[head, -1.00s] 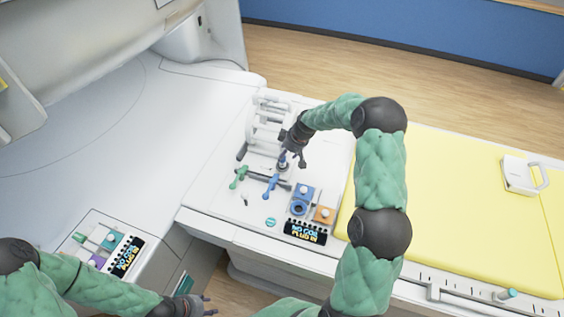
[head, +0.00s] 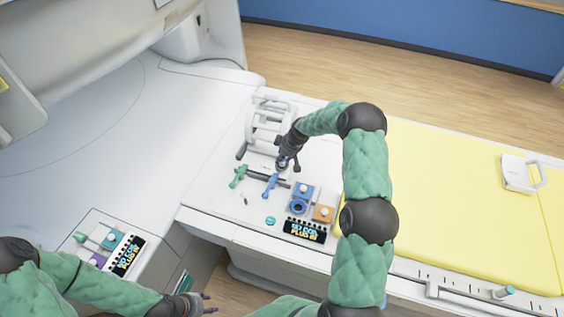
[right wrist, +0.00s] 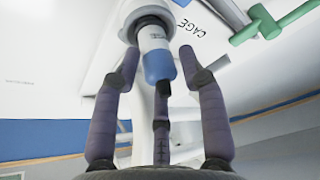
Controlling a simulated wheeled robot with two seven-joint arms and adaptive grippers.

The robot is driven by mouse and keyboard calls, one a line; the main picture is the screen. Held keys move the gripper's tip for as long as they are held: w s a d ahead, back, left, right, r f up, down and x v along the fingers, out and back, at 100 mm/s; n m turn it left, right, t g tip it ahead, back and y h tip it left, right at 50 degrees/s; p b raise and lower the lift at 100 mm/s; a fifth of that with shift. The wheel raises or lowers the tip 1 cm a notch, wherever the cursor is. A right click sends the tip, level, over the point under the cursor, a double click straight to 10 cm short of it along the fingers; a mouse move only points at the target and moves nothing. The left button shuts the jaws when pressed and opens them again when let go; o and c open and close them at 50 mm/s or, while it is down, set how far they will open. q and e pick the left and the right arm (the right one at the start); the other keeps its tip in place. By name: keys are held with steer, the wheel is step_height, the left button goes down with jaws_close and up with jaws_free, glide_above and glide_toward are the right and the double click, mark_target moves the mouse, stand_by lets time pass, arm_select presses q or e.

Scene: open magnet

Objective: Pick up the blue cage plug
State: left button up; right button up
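The blue cage plug (right wrist: 157,65) has a blue tip and a white-grey body, and shows at the upper middle of the right wrist view. The word "CAGE" is printed beside it. My right gripper (right wrist: 160,70) is open, with its purple-grey fingers spread around the blue tip and no clear contact. In the head view my right gripper (head: 285,162) is over the plug's spot by the white coil frame and mostly hides the plug. My left gripper (head: 207,303) is open and empty at the bottom, away from the table.
A white cage-like coil frame (head: 268,125) stands behind. A green handle (head: 238,176) and a blue handle (head: 270,185) lie close by. Blue (head: 302,190) and orange (head: 324,213) socket blocks and a "NO COIL PLUG IN" display (head: 304,230) sit nearer the front.

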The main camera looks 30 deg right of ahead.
jaws_close()
steer(key=shift+r, duration=0.1)
steer(key=shift+r, duration=0.4)
step_height(320, 180, up, 2)
steer(key=shift+r+b, duration=0.15)
steer(key=shift+b, duration=0.15)
steer(key=s+a+r, duration=0.9)
steer(key=s+a, duration=0.1)
steer(key=shift+r+b, duration=0.4)
